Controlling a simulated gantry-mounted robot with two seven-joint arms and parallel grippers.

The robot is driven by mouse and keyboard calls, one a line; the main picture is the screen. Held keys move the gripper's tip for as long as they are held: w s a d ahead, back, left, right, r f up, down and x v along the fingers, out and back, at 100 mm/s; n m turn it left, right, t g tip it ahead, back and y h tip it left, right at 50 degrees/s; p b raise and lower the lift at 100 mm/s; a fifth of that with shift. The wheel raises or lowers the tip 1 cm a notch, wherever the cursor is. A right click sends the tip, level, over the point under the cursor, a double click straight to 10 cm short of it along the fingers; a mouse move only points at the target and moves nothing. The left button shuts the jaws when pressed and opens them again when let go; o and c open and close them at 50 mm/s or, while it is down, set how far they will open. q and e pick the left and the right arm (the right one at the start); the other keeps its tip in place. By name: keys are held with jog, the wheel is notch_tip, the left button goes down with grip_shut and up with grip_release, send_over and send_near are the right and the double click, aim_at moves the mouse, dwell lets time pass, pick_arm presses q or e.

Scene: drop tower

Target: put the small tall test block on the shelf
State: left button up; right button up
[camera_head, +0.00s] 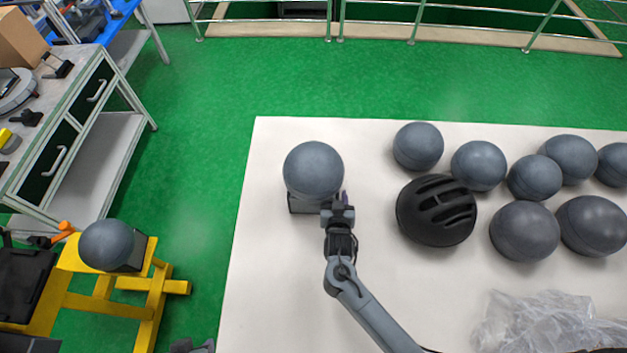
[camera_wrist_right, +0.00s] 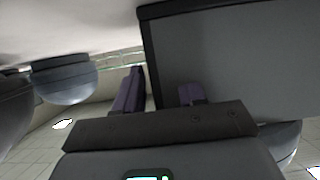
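A dark block (camera_head: 303,204) stands at the left part of the white table, mostly hidden beneath a grey ball (camera_head: 313,171). My right gripper (camera_head: 341,200) is at its right front side. In the right wrist view, a big grey face with a dark edge (camera_wrist_right: 235,60) fills the upper right. The two purple fingers of my right gripper (camera_wrist_right: 160,92) are apart at its left edge; whether they press on it is unclear. Another block (camera_head: 138,252) with a grey ball (camera_head: 107,244) is on a yellow stand. A workbench at left has a lower shelf (camera_head: 100,155). My left gripper is not visible.
Several grey balls (camera_head: 525,231), a black helmet (camera_head: 437,210) and a clear plastic bag (camera_head: 545,325) occupy the right of the white table (camera_head: 265,280). Green floor (camera_head: 195,170) lies open between table and workbench. A railing (camera_head: 380,34) runs along the back.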

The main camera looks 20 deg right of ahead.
jog(key=shift+w+d+f, duration=0.1)
jog(key=shift+w+f, duration=0.05)
jog(key=shift+w, duration=0.05)
grip_shut()
dwell(1.3)
jog(key=shift+r, duration=0.25)
